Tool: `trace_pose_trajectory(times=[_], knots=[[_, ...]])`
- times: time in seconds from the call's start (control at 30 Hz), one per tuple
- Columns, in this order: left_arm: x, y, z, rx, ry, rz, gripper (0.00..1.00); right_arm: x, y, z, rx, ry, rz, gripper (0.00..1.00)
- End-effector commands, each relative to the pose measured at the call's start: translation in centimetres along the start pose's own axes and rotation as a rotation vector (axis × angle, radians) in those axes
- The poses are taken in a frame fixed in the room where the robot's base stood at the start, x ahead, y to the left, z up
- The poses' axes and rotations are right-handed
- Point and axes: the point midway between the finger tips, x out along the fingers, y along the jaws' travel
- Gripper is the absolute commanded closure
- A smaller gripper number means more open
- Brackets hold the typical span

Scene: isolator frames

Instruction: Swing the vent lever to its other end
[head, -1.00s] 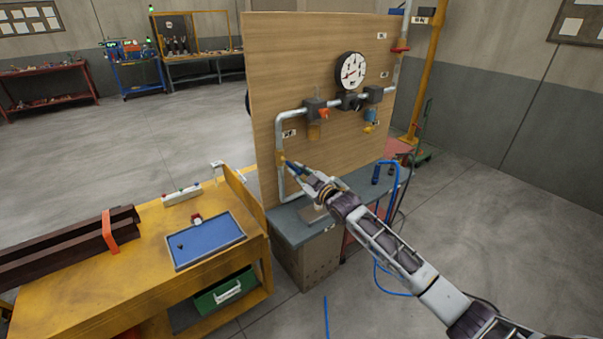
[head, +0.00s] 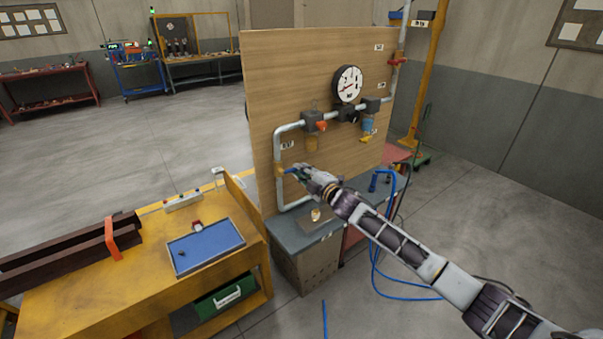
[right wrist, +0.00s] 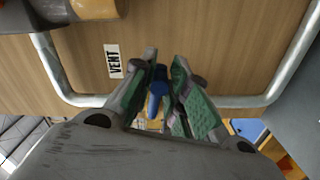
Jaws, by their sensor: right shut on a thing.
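The vent lever (right wrist: 157,92) is a blue handle that shows between my right gripper's fingers in the right wrist view. A VENT label (right wrist: 113,61) is on the wooden board beside it. My right gripper (right wrist: 164,82) is shut on the lever, with green pads on both sides of it. In the head view my right gripper (head: 293,171) is at the vent valve (head: 280,170) on the pipe's left vertical run. There the fingers hide most of the lever. My left gripper is not in view.
The wooden board (head: 330,60) carries a grey pipe, a round gauge (head: 348,84), an orange-red handle (head: 321,126) and a blue-topped part (head: 368,124). A yellow bench (head: 80,290) with a blue tray (head: 206,247) stands to the left. Blue hose (head: 398,185) hangs to the right.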

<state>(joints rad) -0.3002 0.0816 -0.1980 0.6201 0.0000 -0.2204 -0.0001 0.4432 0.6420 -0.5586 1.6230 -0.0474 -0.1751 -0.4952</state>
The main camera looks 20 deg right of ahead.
Motion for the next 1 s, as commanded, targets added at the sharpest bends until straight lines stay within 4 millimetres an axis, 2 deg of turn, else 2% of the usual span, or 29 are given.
trace_pose_trajectory(times=[0.03,0.3,0.77,0.8,0.93,1.0], knots=[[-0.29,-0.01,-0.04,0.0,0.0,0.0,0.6,0.15,1.72,-0.16,-0.018,0.005,0.021,1.0],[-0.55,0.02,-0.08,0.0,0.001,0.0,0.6,0.14,2.03,-0.3,-0.082,0.005,0.022,1.0],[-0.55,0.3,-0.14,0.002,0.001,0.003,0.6,0.15,2.04,-0.43,-0.089,0.007,0.022,1.0],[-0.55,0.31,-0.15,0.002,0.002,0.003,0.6,0.16,2.04,-0.43,-0.088,0.007,0.022,0.83],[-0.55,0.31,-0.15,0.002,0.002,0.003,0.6,0.15,1.91,-0.42,-0.089,0.006,0.02,0.66],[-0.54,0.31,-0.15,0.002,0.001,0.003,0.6,0.14,1.76,-0.4,-0.09,0.005,0.018,0.63]])
